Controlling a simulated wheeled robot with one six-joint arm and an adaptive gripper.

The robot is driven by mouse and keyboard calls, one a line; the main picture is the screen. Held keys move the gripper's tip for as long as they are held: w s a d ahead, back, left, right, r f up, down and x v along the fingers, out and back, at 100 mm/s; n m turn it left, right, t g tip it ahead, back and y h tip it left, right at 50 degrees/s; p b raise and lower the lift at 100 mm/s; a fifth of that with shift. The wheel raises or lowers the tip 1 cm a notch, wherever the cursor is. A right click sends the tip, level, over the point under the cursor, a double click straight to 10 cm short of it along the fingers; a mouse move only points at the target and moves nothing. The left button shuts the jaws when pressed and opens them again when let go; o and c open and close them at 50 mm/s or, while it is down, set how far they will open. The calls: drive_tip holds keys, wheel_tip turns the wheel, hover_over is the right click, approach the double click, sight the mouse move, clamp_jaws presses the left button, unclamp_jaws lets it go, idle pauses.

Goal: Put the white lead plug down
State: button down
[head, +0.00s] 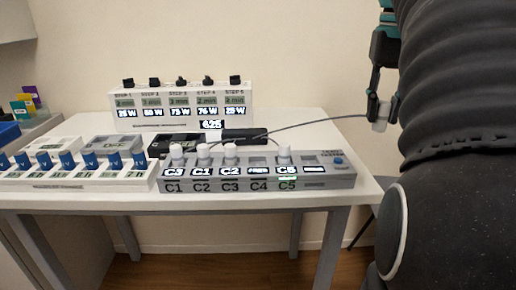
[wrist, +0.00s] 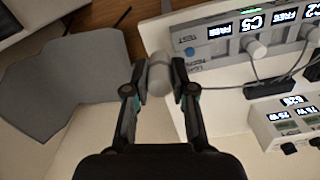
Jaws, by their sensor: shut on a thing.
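My gripper (head: 381,108) is shut on a white lead plug (head: 379,125) at the upper right, held in the air beyond the table's right edge. In the wrist view the plug (wrist: 158,74) sits between both fingertips of the gripper (wrist: 156,84). A thin grey cable (head: 320,123) runs left from the plug towards the table. A grey socket block (head: 322,181) labelled C1 to C5 stands at the table front. White plugs stand at C1 (head: 176,152), C2 (head: 204,151), C3 (head: 231,150) and C5 (head: 284,152). C4 (head: 258,161) has no plug; its display seems to read FREE.
A white panel with knobs and displays (head: 180,100) stands behind. A dark box (head: 172,145) lies between it and the block. A white row with blue knobs (head: 70,178) is at left. The white table (head: 345,150) has bare room right of the block.

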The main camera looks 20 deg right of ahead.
drive_tip(key=shift+n, duration=0.3)
drive_tip(key=w+a+f, duration=0.2)
drive_tip(key=w, duration=0.1)
drive_tip(key=w+a+f, duration=0.2)
drive_tip(key=w+a, duration=0.1)
drive_tip(key=w+a+f+b, duration=0.1)
drive_tip(key=w+a+f, duration=0.1)
drive_tip(key=w+f, duration=0.1)
drive_tip(key=shift+a, duration=0.4)
drive_tip(key=shift+w+f+b, duration=0.1)
drive_tip(key=shift+f+b, duration=0.4)
drive_tip(key=shift+f, duration=1.5)
drive_tip(key=shift+f, duration=0.2)
drive_tip(key=c, duration=1)
unclamp_jaws()
drive_tip(key=shift+o, duration=0.2)
drive_tip(key=shift+r, duration=0.15)
wheel_tip(320, 180, up, 12)
drive_tip(key=p, duration=0.2)
drive_tip(key=shift+p, duration=0.35)
drive_tip(key=shift+a, duration=0.1)
